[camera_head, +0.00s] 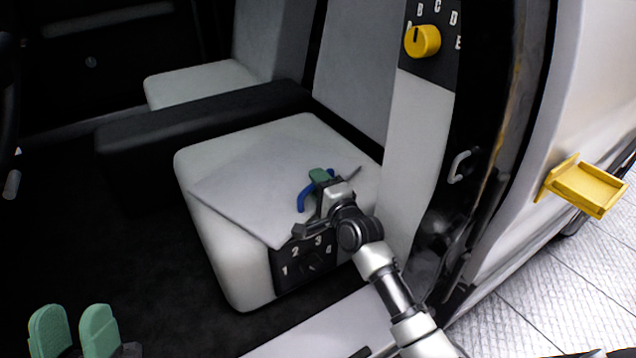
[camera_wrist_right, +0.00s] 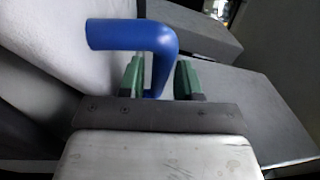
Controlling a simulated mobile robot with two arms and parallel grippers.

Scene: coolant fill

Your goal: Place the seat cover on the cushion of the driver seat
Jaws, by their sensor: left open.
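The seat cover (camera_head: 255,190) is a thin, flat grey sheet. It lies turned at an angle over the white driver seat cushion (camera_head: 240,270), with its near corner jutting past the cushion's front edge. A blue bent handle (camera_head: 304,198) stands at the cover's right part. My right gripper (camera_head: 322,178) is over that part. In the right wrist view, the blue handle (camera_wrist_right: 130,37) bends down between its green fingers (camera_wrist_right: 160,80), with a gap beside the right finger. Whether the cover lies flat everywhere is unclear. My left gripper (camera_head: 75,330) is open and empty at the lower left.
The driver seat backrest (camera_head: 355,60) rises behind the cushion. A black console (camera_head: 200,120) separates it from another seat (camera_head: 200,82). A yellow knob (camera_head: 422,41) is on the side pillar and a yellow bracket (camera_head: 585,188) juts out at right. The dark floor at left is clear.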

